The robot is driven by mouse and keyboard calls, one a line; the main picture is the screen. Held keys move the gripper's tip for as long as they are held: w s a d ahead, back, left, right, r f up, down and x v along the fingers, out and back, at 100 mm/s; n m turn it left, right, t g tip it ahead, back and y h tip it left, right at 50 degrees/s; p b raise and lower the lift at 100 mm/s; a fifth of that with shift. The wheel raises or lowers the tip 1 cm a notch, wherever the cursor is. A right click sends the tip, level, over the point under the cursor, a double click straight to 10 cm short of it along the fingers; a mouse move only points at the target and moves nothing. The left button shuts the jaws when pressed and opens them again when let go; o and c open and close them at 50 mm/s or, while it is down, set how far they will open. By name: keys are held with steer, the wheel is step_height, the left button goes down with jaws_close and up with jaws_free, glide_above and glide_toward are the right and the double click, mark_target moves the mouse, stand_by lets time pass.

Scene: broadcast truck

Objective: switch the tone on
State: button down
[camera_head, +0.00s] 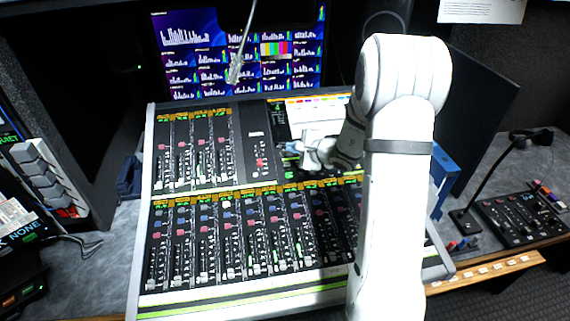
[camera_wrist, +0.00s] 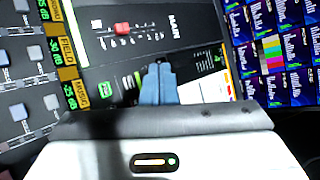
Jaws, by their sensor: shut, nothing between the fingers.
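The mixing console (camera_head: 240,292) fills the middle of the head view, with rows of faders and buttons. No label reading "tone" is legible in either view. In the wrist view my gripper (camera_wrist: 158,68) has its two blue fingers together, empty, over a dark panel beside a lit screen (camera_wrist: 215,80). A green-lit square (camera_wrist: 104,91) lies left of the fingers. A red fader cap (camera_wrist: 122,29) sits beyond, near the word MAIN. In the head view my gripper (camera_head: 291,147) is above the console's upper middle, right of the main fader panel (camera_head: 258,150). Contact with the panel cannot be told.
A monitor wall (camera_head: 200,60) stands behind the console, with a gooseneck microphone (camera_head: 235,72) in front of it. A small control box (camera_head: 520,215) with its own gooseneck is at the right. A blue binder-like object (camera_head: 446,170) stands right of my arm, which hides part of the console.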

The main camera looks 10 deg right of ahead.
mark_target(287, 164)
steer(key=w+f+b, duration=0.1)
steer(key=f, duration=0.1)
steer(key=f+b, duration=0.1)
steer(key=f, duration=0.1)
steer(key=w+f+b, duration=0.1)
steer(key=f, duration=0.1)
steer(key=shift+w+f, duration=0.35)
steer(key=shift+w+f+b, duration=0.25)
steer(key=shift+f+b, duration=0.25)
steer(key=shift+b, duration=0.1)
steer(key=shift+f, duration=0.1)
stand_by(1.3)
steer(key=shift+w+f+b, duration=0.15)
steer(key=shift+f+b, duration=0.15)
steer(key=shift+b, duration=0.55)
steer(key=shift+w+f+b, duration=0.15)
steer(key=shift+f+b, duration=0.2)
steer(key=shift+b, duration=0.35)
steer(key=shift+r, duration=0.15)
stand_by(0.5)
steer(key=shift+s+r, duration=0.3)
steer(key=shift+r, duration=0.35)
